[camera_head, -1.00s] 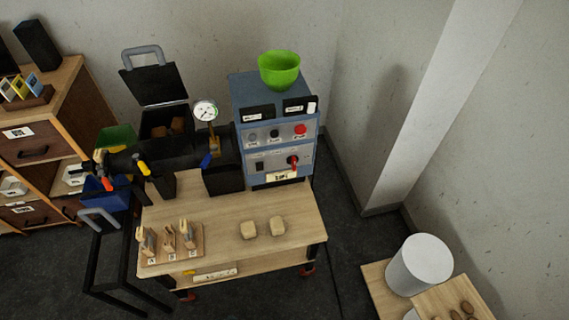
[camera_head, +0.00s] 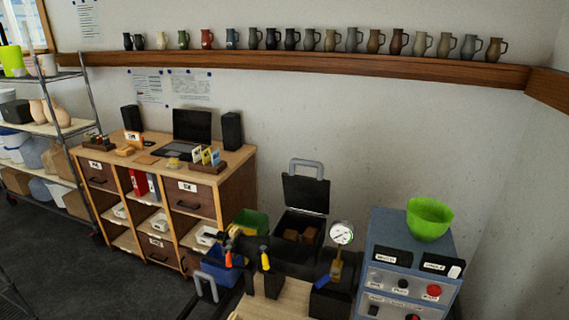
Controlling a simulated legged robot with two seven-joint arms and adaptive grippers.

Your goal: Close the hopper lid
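The hopper lid (camera_head: 305,194) is a dark panel with a grey handle (camera_head: 305,166) on its top edge. It stands raised and open behind the hopper. The hopper (camera_head: 284,217) is a black open box, and brown blocks (camera_head: 300,236) show inside it. It sits behind a dark horizontal machine barrel (camera_head: 292,268) with a round white gauge (camera_head: 341,232) at its right.
A blue-grey control box (camera_head: 400,232) with a green bowl (camera_head: 430,218) on top stands right of the hopper. A wooden cabinet (camera_head: 232,196) is at left. Green (camera_head: 252,221) and blue (camera_head: 222,270) bins sit between. A mug shelf (camera_head: 300,64) runs along the wall above.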

